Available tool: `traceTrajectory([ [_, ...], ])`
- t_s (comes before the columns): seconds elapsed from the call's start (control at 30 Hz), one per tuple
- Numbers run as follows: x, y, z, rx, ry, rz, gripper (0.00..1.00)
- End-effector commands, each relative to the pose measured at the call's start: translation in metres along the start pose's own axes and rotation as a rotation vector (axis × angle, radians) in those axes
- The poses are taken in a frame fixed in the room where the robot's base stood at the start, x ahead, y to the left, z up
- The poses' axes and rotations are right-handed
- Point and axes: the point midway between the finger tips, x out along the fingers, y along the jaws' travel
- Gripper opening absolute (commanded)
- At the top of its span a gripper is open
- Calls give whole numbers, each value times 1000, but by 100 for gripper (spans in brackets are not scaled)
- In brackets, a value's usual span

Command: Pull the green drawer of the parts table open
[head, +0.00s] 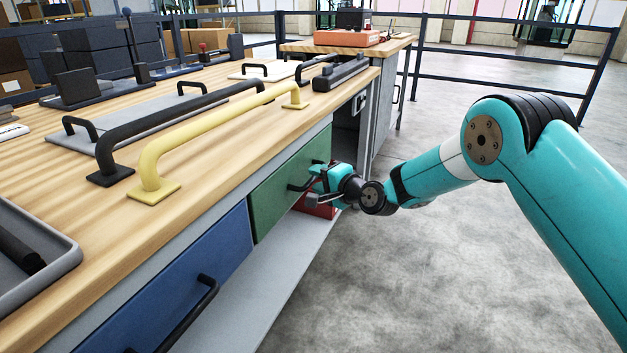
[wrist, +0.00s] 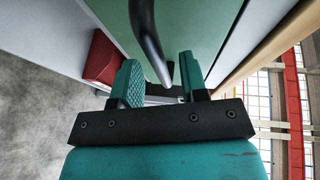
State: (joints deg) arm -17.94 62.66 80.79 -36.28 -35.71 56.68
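The green drawer (head: 280,192) is in the front of the parts table, under the wooden top, and looks flush with the front. Its black bar handle (head: 294,186) is partly hidden by my gripper (head: 318,184) at the drawer's far end. In the wrist view the green drawer front (wrist: 195,25) lies ahead, with the curved black handle (wrist: 146,35) reaching down toward the space between my fingers (wrist: 160,80). The fingers are apart, one on each side of the handle's line, with gaps showing. I cannot tell whether either finger touches it.
A blue drawer (head: 190,280) with a black handle is nearer. A yellow rail (head: 215,122) and a black rail (head: 180,115) stand on the top. A red box (head: 318,208) sits below the green drawer, beside my gripper. Open concrete floor (head: 400,285) lies to the right.

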Motion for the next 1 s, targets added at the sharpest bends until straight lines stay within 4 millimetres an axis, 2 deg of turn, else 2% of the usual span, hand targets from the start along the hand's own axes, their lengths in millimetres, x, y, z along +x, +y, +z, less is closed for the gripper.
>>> traceTrajectory([
  [0.2,19,1,0,0,-1,1,40],
  [0.53,22,0,0,0,0,2,40],
  [0.57,22,0,0,0,0,2,35],
  [0.7,22,0,0,0,0,1,3],
  [0.73,22,0,0,0,0,2,0],
  [1.0,21,0,2,0,-3,2,0],
])
